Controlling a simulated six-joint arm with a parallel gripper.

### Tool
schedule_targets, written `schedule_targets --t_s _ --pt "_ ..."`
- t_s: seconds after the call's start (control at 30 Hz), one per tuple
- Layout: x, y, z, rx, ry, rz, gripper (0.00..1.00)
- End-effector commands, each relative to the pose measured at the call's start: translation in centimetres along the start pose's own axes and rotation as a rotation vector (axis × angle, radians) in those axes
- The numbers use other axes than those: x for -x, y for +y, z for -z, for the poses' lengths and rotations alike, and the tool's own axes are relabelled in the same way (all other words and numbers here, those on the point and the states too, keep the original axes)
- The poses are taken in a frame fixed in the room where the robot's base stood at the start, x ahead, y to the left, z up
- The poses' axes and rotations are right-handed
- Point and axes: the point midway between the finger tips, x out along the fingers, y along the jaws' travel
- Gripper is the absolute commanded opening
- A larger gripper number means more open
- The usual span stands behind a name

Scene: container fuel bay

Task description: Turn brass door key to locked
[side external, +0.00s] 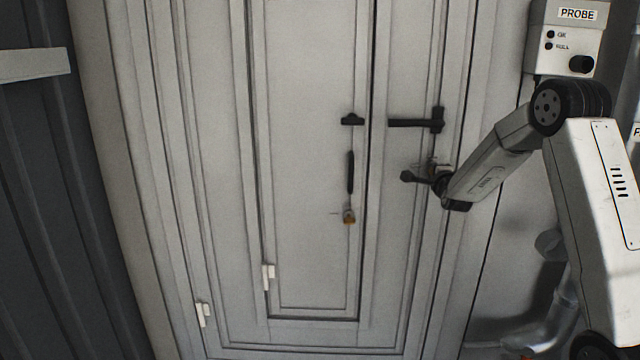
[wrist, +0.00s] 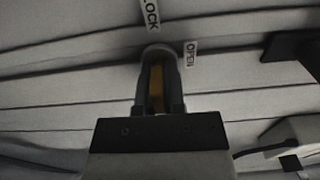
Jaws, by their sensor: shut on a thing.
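The brass key (wrist: 157,90) shows in the wrist view as a narrow upright brass strip between my gripper's fingers (wrist: 159,72). The fingers are shut on it, close to the pale door face. A LOCK label (wrist: 150,14) sits just beyond the fingertips, and an OPEN label (wrist: 190,53) sits to their right. I cannot tell which label the key points to. In the side external view, my gripper (side external: 430,167) is at the right part of the door (side external: 310,90), below a black handle. The key cannot be made out there.
The black handle (side external: 415,123) is just above my gripper and also shows in the wrist view (wrist: 292,50). A black upright pull (side external: 350,172) and a small brass fitting (side external: 348,215) are to the left. The PROBE box (side external: 567,38) hangs at upper right.

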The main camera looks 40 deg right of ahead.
Motion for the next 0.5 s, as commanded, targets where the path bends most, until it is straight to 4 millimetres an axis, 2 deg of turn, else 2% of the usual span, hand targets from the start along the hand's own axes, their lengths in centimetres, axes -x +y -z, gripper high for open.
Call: schedule_targets --t_s 0.17,0.2,0.27,0.3,0.5 --pt "-0.02 -0.05 0.05 -0.002 0.002 0.001 0.00" --pt "-0.02 -0.05 0.05 -0.002 0.002 0.001 0.15" --pt "-0.02 -0.05 0.05 -0.002 0.002 0.001 0.34" --pt "-0.02 -0.05 0.05 -0.002 0.002 0.001 0.47" --pt "-0.01 -0.02 0.03 0.000 0.001 0.000 0.47"
